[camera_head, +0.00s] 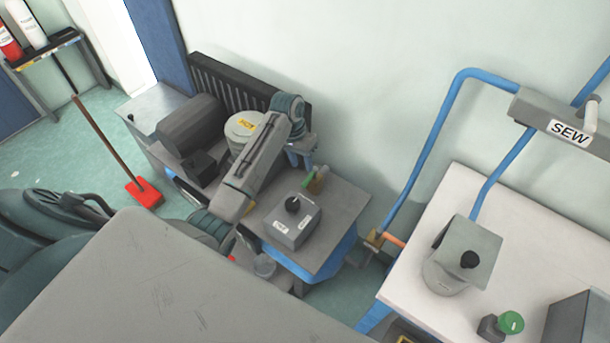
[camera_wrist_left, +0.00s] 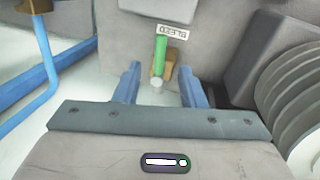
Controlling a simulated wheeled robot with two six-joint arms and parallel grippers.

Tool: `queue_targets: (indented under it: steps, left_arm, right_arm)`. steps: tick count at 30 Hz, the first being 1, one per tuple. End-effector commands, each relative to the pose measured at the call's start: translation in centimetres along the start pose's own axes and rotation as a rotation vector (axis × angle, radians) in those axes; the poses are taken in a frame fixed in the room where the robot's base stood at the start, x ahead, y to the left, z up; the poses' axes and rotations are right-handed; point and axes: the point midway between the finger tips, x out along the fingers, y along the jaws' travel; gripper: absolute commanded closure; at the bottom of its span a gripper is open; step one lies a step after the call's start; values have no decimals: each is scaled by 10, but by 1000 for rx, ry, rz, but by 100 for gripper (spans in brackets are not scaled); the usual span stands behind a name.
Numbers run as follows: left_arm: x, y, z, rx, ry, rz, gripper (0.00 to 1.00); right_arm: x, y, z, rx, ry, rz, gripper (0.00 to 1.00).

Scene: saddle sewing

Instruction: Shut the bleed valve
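The bleed valve shows in the left wrist view as a green lever (camera_wrist_left: 159,55) on a brass body (camera_wrist_left: 170,70), under a BLEED label (camera_wrist_left: 172,32). The lever stands roughly upright in that picture, with a pale round end below it. In the head view the green lever (camera_head: 308,178) and brass body (camera_head: 319,181) sit at the back edge of a small grey-topped table. My left gripper (camera_wrist_left: 158,84) is open, its two blue fingers either side of the valve and apart from it. In the head view my left gripper (camera_head: 302,157) is just beyond the lever, partly hidden by my arm.
A grey box with a black knob (camera_head: 291,222) stands on the small table (camera_head: 340,215). A blue pipe (camera_head: 430,150) runs down to a valve with an orange handle (camera_head: 392,240). A white table (camera_head: 540,235) is at right. A black radiator (camera_head: 235,85) is behind my arm.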

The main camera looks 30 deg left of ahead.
Motion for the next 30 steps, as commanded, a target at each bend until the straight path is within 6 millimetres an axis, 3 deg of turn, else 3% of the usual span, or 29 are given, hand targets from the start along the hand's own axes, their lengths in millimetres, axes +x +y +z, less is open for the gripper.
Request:
queue_targets:
  steps: [6, 12, 23, 29, 30]
  left_arm:
    - [41, 1, 1, 0, -4, 1, 63]
    - [64, 1, 1, 1, -2, 1, 63]
    - [70, 0, 1, 1, 0, -1, 63]
    - [70, 0, 1, 1, 0, -1, 100]
    - [70, 0, 1, 1, 0, -1, 100]
  right_arm:
    - [-8, 0, -1, 0, 1, 0, 64]
    - [-10, 0, -1, 0, 0, 0, 64]
    - [-10, 0, -1, 0, 0, -1, 64]
    - [-10, -1, -1, 0, 0, -1, 64]
    - [-10, -1, -1, 1, 0, -1, 64]
